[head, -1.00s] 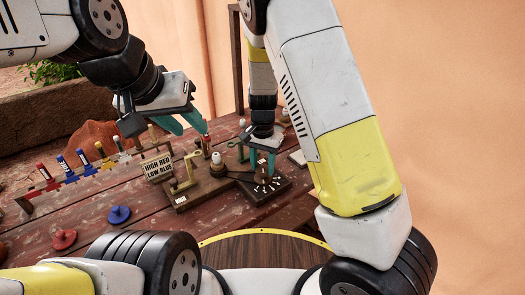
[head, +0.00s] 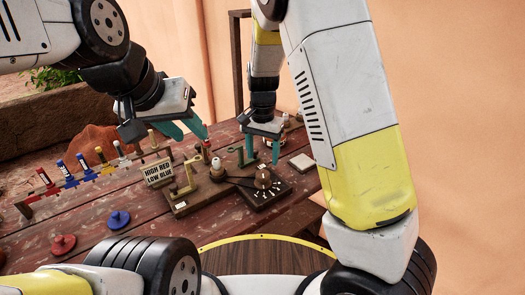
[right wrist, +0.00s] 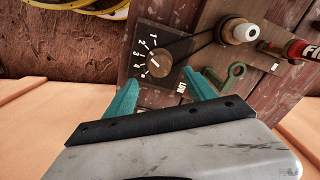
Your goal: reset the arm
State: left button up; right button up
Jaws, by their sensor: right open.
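The wooden dial knob (head: 263,178) sits on a dark plate with white marks. It also shows in the right wrist view (right wrist: 159,65), where the marks include numbers. My right gripper (head: 263,151) is open and empty, raised above and behind the knob in the head view. In the right wrist view its teal fingers (right wrist: 162,77) are spread apart, with the knob seen between and beyond them. My left gripper (head: 196,137) hangs over the table at the upper left, its teal fingers apart with nothing seen between them.
A sign reading "HIGH RED LOW BLUE" (head: 158,171) stands left of the dial. A rack with several coloured pegs (head: 87,176) is further left. A blue disc (head: 118,220) and a red disc (head: 62,244) lie on the table.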

jog(key=shift+r, duration=0.55)
